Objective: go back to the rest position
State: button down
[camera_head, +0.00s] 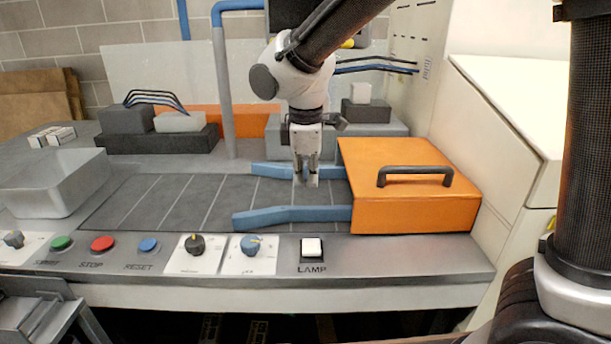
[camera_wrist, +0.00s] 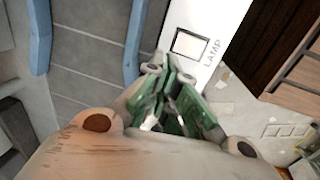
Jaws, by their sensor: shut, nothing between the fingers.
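My gripper (camera_head: 306,178) points down over the right part of the dark grey belt, between two blue guide rails and left of the orange box (camera_head: 397,210). Its fingers are shut with nothing between them. In the wrist view my gripper (camera_wrist: 168,82) shows with its green-sided fingers together. They overlap the panel just below the white lamp switch (camera_wrist: 189,45) in the picture. The same lamp switch (camera_head: 312,248) shows at the panel's front in the head view. I cannot tell the exact height of the fingertips above the belt.
The orange box carries a black handle (camera_head: 414,176). Blue rails (camera_head: 290,214) flank the belt (camera_head: 150,205). A grey tray (camera_head: 55,185) stands at left. Buttons and knobs (camera_head: 194,245) line the front panel.

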jog(key=shift+r, duration=0.1)
dwell(0.3)
jog(key=s+d+r+m+t, duration=0.1)
jog(key=s+d+r+m, duration=0.1)
jog(key=s+d+m, duration=0.4)
jog(key=s+d+r+m, duration=0.3)
jog(key=s+d+m, duration=0.2)
jog(key=d, duration=1.1)
jog(key=s+d+r+m+t, duration=0.1)
jog(key=s+d+r+m, duration=0.1)
jog(key=s+d+m, duration=0.4)
jog(key=d, duration=0.5)
jog(key=shift+s+d+r+m+t, duration=0.15)
jog(key=shift+s+r+m+t, duration=0.05)
jog(key=shift+s+m+t, duration=0.1)
jog(key=shift+d, duration=0.1)
